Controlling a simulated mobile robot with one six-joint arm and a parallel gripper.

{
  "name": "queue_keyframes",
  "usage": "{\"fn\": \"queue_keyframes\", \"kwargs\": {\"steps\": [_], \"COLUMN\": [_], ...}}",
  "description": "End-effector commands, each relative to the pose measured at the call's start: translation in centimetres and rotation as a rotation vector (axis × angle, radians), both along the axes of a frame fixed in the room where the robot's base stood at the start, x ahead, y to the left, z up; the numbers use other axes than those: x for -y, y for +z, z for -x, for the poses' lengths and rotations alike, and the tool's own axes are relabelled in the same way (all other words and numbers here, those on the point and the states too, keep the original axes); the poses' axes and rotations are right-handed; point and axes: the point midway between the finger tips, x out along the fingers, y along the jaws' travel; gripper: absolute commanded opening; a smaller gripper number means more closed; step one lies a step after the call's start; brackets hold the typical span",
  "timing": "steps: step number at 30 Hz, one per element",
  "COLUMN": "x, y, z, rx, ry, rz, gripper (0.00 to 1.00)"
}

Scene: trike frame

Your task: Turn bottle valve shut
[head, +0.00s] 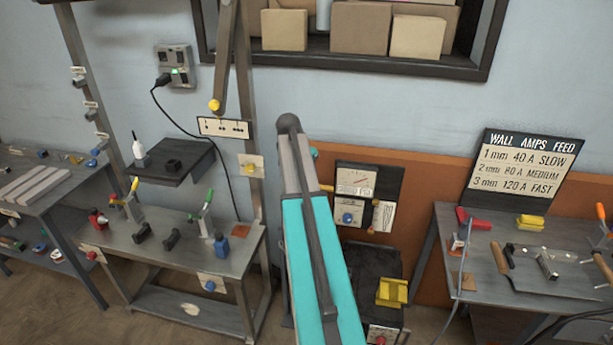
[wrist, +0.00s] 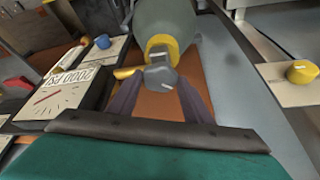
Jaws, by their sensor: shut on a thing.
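In the wrist view a grey-green bottle (wrist: 165,18) has a yellow collar (wrist: 160,44). Its dark grey valve knob (wrist: 160,77) has a pale mark on it. A yellow stub (wrist: 127,73) sticks out to the left of the knob. The two dark fingers of my gripper (wrist: 160,88) lie on either side of the knob and are shut on it. In the head view my teal and grey arm covers the gripper and the knob, so their contact does not show there.
A dial gauge (wrist: 60,100) marked 2000 PSI sits left of the fingers. A yellow knob (wrist: 302,72) on a plate is at right. In the head view a gauge panel (head: 357,181) stands right of my arm, with benches at left (head: 150,250) and right (head: 480,262).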

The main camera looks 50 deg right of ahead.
Motion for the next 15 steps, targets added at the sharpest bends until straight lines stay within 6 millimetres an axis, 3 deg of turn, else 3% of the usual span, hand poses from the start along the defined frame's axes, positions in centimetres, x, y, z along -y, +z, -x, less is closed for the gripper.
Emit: {"fn": "queue_keyframes", "kwargs": {"steps": [15], "x": [0.09], "y": [-0.09], "z": [-0.84], "rx": [0.001], "ry": [-0.448], "rz": [-0.001], "gripper": [0.23]}}
